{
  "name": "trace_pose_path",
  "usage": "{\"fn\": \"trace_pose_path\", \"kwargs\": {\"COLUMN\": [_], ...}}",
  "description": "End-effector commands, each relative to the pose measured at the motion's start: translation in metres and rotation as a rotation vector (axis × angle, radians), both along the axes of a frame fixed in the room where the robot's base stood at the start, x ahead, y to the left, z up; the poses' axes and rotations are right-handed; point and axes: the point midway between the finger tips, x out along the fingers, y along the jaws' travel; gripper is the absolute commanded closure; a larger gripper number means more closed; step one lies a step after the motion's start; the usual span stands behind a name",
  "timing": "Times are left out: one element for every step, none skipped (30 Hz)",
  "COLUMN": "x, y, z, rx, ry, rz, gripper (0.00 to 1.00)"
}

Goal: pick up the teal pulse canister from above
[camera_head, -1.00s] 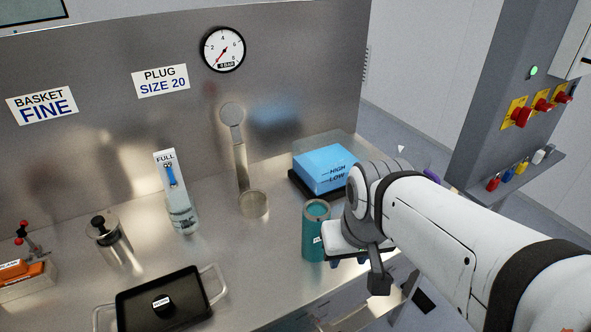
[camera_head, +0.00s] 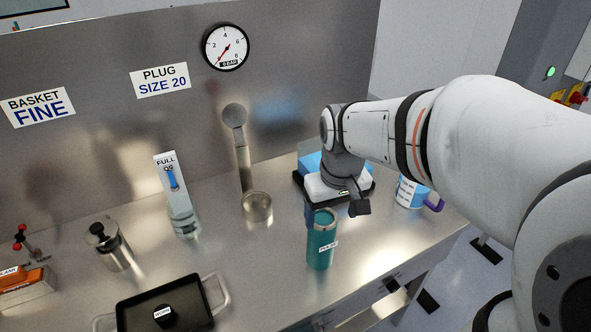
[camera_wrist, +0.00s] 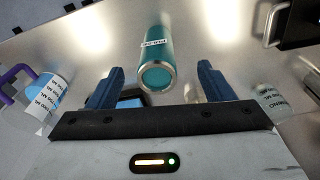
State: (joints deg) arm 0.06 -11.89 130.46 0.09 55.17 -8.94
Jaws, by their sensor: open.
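The teal pulse canister (camera_head: 321,246) stands upright on the steel bench with a small white label and a metal rim. In the wrist view the canister (camera_wrist: 154,45) shows rim-first, between the lines of the two blue fingers and ahead of their tips. My gripper (camera_head: 326,207) is above and just behind the canister in the head view, partly in front of the blue box. In the wrist view my gripper (camera_wrist: 161,68) has its fingers wide apart with nothing between them. The far finger is mostly hidden in the head view.
A blue box (camera_head: 311,163) on a dark base stands behind my gripper. A white-and-blue mug (camera_head: 408,192) with a purple handle is to the right. Bench around the canister is clear.

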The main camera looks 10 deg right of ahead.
Motion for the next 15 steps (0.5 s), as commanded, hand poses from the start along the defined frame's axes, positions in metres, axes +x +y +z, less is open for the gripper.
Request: {"fn": "trace_pose_path", "kwargs": {"x": [0.015,0.022,0.03,0.035,0.04,0.046,0.049,0.052,0.055,0.056,0.057,0.058,0.058,0.058,0.058], "y": [0.001,0.001,0.001,0.001,0.002,0.002,0.002,0.002,0.002,0.002,0.002,0.002,0.002,0.002,0.002], "z": [-0.001,-0.002,-0.004,-0.006,-0.007,-0.009,-0.01,-0.011,-0.013,-0.015,-0.018,-0.022,-0.025,-0.028,-0.033], "rx": [-0.002,-0.003,-0.005,-0.005,-0.006,-0.006,-0.006,-0.006,-0.007,-0.007,-0.007,-0.007,-0.007,-0.007,-0.007], "ry": [0.029,0.042,0.059,0.07,0.078,0.088,0.095,0.099,0.106,0.109,0.111,0.114,0.115,0.114,0.114], "rz": [0.023,0.035,0.051,0.061,0.071,0.082,0.089,0.094,0.099,0.102,0.104,0.106,0.106,0.106,0.106], "gripper": [0.21,0.19,0.15,0.13,0.11,0.11,0.11,0.11,0.11,0.11,0.11,0.11,0.11,0.11,0.11]}}
